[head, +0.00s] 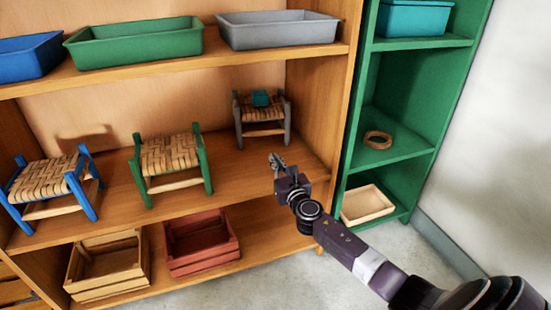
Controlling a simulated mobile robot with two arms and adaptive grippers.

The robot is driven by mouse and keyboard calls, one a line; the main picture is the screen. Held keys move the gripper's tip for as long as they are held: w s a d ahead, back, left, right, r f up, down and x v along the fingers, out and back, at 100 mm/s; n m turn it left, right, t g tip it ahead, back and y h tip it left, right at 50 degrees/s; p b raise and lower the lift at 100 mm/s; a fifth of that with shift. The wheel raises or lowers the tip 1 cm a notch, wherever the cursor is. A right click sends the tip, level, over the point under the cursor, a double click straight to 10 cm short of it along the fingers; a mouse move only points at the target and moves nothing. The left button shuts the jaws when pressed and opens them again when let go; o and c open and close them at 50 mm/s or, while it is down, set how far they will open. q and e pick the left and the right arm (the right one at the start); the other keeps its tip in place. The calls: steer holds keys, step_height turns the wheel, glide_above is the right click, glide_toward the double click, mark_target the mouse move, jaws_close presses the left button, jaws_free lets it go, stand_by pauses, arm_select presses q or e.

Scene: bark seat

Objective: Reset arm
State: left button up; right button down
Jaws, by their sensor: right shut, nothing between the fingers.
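My right arm comes in from the lower right of the head view. Its gripper (277,161) is shut and empty, in front of the middle shelf at its right part. A small grey stool (263,128) with a woven seat stands behind and slightly left of the gripper, apart from it in the picture. A small teal object (261,98) rests on that stool's seat. A green stool (170,156) and a blue stool (46,181), both with woven seats, stand further left on the same shelf. My left gripper is not in view.
The wooden shelf (225,183) holds blue (28,58), green (135,43) and grey (278,30) bins on top. Wooden (106,262) and red (200,245) crates sit below. A green shelf unit (402,148) at right holds a teal bin (413,18), a ring (377,139) and a beige tray (367,204).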

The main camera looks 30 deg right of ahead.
steer(key=shift+s+a, duration=0.1)
steer(key=shift+s, duration=0.15)
